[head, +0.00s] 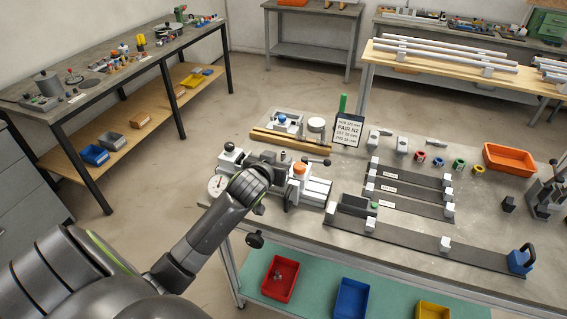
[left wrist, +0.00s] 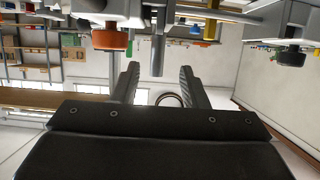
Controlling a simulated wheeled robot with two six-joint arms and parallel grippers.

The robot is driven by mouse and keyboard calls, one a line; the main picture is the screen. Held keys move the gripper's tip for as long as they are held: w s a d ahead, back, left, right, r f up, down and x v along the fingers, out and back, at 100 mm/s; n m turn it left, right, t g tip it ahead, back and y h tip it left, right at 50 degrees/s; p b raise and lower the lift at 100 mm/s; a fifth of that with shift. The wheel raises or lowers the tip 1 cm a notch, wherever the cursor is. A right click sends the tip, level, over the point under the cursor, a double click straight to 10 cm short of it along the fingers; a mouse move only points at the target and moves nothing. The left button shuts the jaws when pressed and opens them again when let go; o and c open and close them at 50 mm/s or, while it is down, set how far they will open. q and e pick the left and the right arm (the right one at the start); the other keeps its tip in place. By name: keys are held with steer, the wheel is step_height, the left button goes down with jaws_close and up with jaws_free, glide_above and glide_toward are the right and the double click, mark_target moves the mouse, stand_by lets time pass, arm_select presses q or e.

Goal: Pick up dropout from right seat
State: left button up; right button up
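My left gripper (head: 288,198) reaches in from the left to the front edge of the bench, close against the white jig (head: 316,188). My wrist covers part of the jig. In the left wrist view the gripper's two fingers (left wrist: 160,78) stand apart, with a grey post (left wrist: 157,55) showing beyond and between the tips. I see no contact between post and fingers. The jig carries an orange knob (head: 299,168), and a similar orange knob (left wrist: 111,40) shows in the left wrist view. I cannot make out the dropout or the right seat clearly. My right gripper is not in view.
A dial gauge (head: 217,185) sits left of the wrist. A sign (head: 348,129) stands behind the jig. Dark strips with white blocks (head: 370,226) lie to the right, with an orange bin (head: 509,159) behind. Coloured bins, including a red one (head: 280,278), sit on the lower shelf.

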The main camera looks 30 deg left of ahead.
mark_target(282, 156)
arm_select(q)
steer(key=shift+p+x, duration=0.75)
steer(key=shift+x, duration=1.35)
steer(key=shift+w+f, duration=0.2)
steer(key=shift+w, duration=0.55)
steer(key=shift+c, duration=0.4)
jaws_close()
